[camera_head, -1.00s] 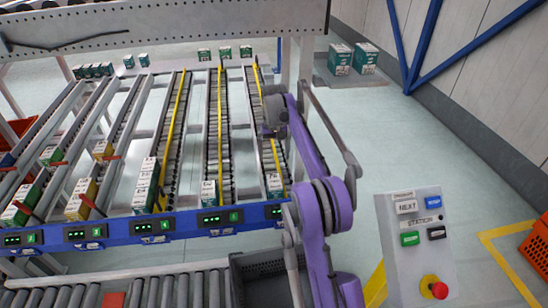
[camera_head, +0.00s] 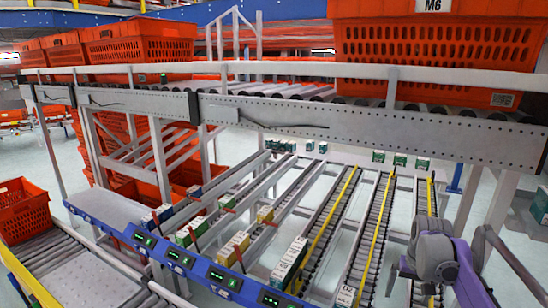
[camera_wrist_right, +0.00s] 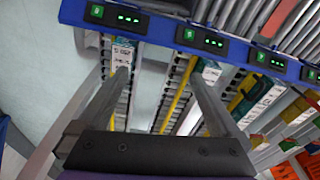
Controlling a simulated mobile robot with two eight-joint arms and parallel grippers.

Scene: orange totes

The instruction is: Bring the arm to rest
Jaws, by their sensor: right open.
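My right arm is purple and grey and comes in at the lower right of the head view. Its right gripper (camera_head: 393,279) is beside the grey wrist joint, in front of the right-hand roller lanes, and its fingers are hard to make out there. In the right wrist view the two fingers of the gripper (camera_wrist_right: 157,73) stand wide apart with nothing between them. Beyond them are the lanes and a white-and-teal box (camera_wrist_right: 122,55), which I see no finger gripping. My left arm and gripper are not in view.
A blue rail (camera_head: 205,270) with green displays runs along the lane fronts. Boxes (camera_head: 290,262) stand in several lanes. A grey perforated beam (camera_head: 370,125) crosses above, under a large orange tote (camera_head: 435,50). More orange totes (camera_head: 140,45) stand at left.

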